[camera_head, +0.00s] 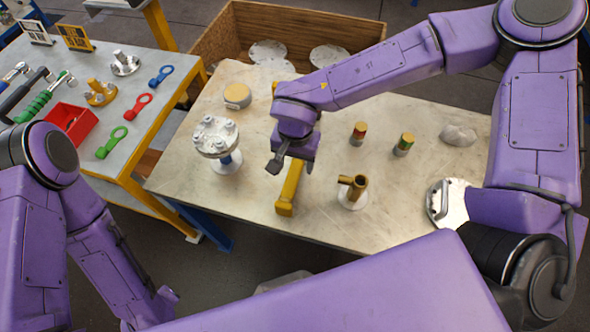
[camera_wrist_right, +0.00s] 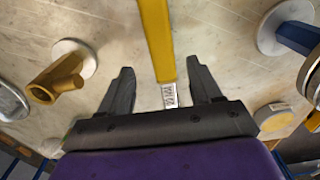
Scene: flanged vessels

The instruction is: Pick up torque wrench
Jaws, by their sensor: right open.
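A long yellow bar with a silver, marked section, which looks like the torque wrench (camera_head: 288,194), lies on the pale worktable. My right gripper (camera_head: 284,166) is over it and hides its middle in the head view. In the right wrist view, the torque wrench (camera_wrist_right: 156,38) runs between the two spread fingers of my right gripper (camera_wrist_right: 160,68), with its silver section near the palm. The fingers are open and empty; I cannot tell how high above it they are. My left gripper (camera_head: 160,298) is low at the left, mostly hidden by my own body.
A flanged vessel (camera_head: 219,145) stands left of the wrench and a brass pipe fitting (camera_head: 353,188) right of it. Two small banded cylinders (camera_head: 403,144) stand farther right. A side table (camera_head: 150,130) at left holds tools and a red bin (camera_head: 72,123). A wooden crate (camera_head: 225,30) is behind.

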